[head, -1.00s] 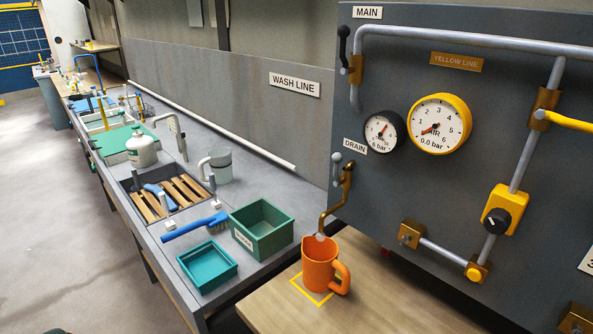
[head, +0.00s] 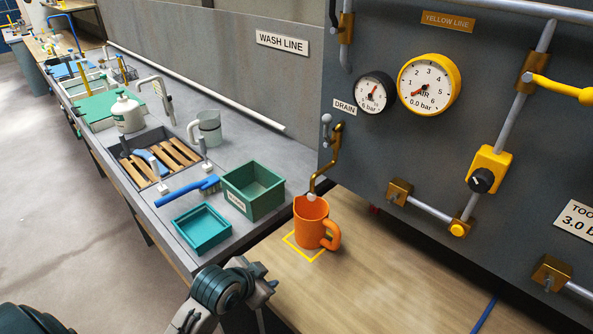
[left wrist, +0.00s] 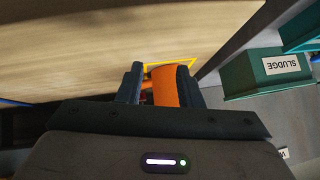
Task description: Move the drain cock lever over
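The drain cock lever (head: 326,128) is a short grey handle with a round knob, standing upright beside the DRAIN label (head: 344,106) at the panel's left edge. A brass drain pipe (head: 332,160) bends down from it to a pale outlet over an orange mug (head: 311,226). The mug stands upright in a yellow square on the wooden bench. My left gripper (head: 264,281) is low, in front of and left of the mug, well below the lever. In the left wrist view its fingers (left wrist: 160,80) are apart, with the mug (left wrist: 166,88) showing beyond them. My right gripper is out of view.
A green SLUDGE bin (head: 252,190), a teal tray (head: 203,229) and a blue brush (head: 187,190) lie on the wash bench at left. Gauges and yellow-line pipes cover the panel (head: 420,150) right of the lever. The wooden bench (head: 390,270) is mostly clear.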

